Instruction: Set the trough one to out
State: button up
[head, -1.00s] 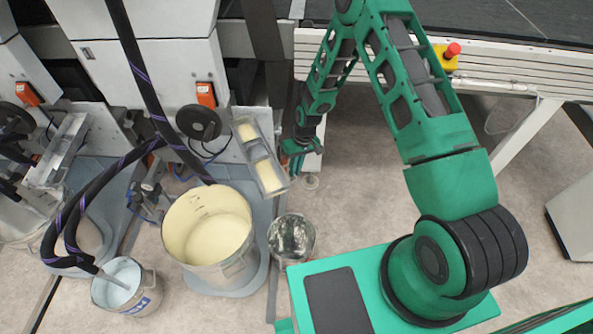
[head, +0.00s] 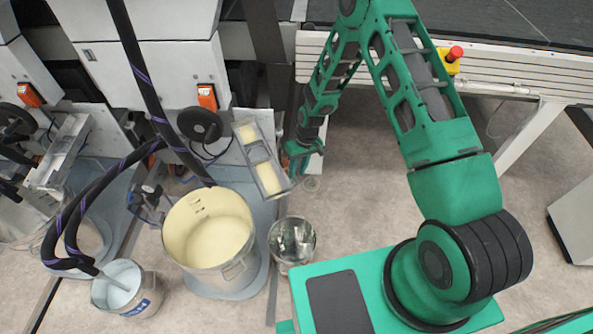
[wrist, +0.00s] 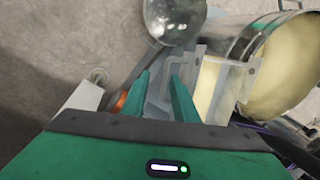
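The nearer trough (head: 247,134) is a narrow metal tray with cream-coloured liquid, tilted below the right white machine unit and above the large bucket. In the wrist view, its metal end (wrist: 202,92) and a thin bent handle (wrist: 184,62) show just beyond my fingers. My gripper (head: 297,158) is close to the right side of the trough in the head view. In the wrist view my gripper (wrist: 162,78) shows two green fingers apart, with the handle near the tips. I cannot tell whether they touch it. A second trough (head: 64,145) is at the left unit.
A large bucket of cream liquid (head: 255,262) stands below the trough. A small metal pail (head: 291,241) is beside it, and a smaller bucket (head: 148,303) is at lower left. Black hoses (head: 146,80) hang on the left. Open floor (head: 370,190) lies to the right.

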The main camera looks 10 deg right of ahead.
notch_tip(320, 180, up, 10)
jog(key=d, duration=0.2)
jog(key=shift+w+r, duration=0.25)
jog(key=shift+w, duration=0.1)
dwell(0.3)
jog(key=s+d+r+m+h, duration=0.1)
jog(key=s+d+r+m, duration=0.1)
jog(key=s+d+r, duration=0.65)
jog(key=s+d+r+m+h, duration=0.25)
jog(key=d+r, duration=0.75)
jog(key=r, duration=0.5)
jog(key=s+d+r+m, duration=0.1)
jog(key=s+r, duration=0.2)
jog(key=s, duration=0.5)
jog(key=s+d+r+m+y, duration=0.1)
jog(key=s+r, duration=0.3)
jog(key=s, duration=0.5)
jog(key=s+d+r+m, duration=0.3)
jog(key=s, duration=0.6)
jog(key=shift+s+r+t, duration=0.15)
jog(key=shift+r+t, duration=0.15)
jog(key=shift+r, duration=0.05)
